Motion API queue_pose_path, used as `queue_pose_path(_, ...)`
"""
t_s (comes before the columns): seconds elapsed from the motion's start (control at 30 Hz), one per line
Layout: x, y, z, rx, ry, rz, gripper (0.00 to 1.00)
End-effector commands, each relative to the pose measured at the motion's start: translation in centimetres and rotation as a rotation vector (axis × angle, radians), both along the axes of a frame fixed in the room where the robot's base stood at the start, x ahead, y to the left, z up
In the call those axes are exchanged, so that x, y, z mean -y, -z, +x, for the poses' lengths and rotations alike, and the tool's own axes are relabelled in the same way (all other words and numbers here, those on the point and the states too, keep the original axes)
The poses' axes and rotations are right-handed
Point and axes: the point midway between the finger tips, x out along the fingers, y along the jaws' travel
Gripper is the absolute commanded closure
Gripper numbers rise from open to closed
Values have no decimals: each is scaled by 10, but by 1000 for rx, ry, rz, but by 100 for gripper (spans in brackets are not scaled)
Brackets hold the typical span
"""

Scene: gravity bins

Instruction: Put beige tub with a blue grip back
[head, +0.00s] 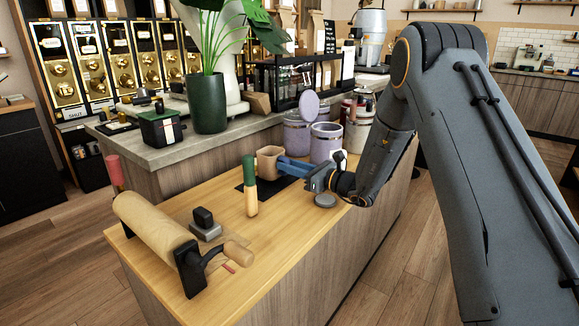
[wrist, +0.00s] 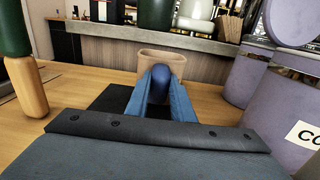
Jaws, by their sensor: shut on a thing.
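The beige tub (head: 268,161) has its open mouth up and stands at or just above a dark mat (head: 276,186) on the wooden counter; I cannot tell whether it touches. It also shows in the wrist view (wrist: 172,60), straight ahead beyond my fingers. My gripper (head: 288,168) reaches in from the right and is shut on the tub's blue grip (wrist: 160,84), which lies between the two blue fingers (wrist: 162,98). The mat shows under the fingers in the wrist view (wrist: 108,98).
A green and tan cylinder (head: 250,188) stands upright close left of the tub. Lilac canisters (head: 324,143) stand close behind and right. A paper roll on a holder (head: 152,228) and a small grey and black item (head: 204,224) occupy the counter's left. The counter's front middle is mostly clear.

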Motion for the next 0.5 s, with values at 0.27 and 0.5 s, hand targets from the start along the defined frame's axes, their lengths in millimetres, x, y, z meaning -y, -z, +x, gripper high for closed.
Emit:
queue_pose_path(0.27, 0, 3, 0, 1, 0, 1, 100)
queue_pose_path(0.5, 0, 6, 0, 1, 0, 1, 100)
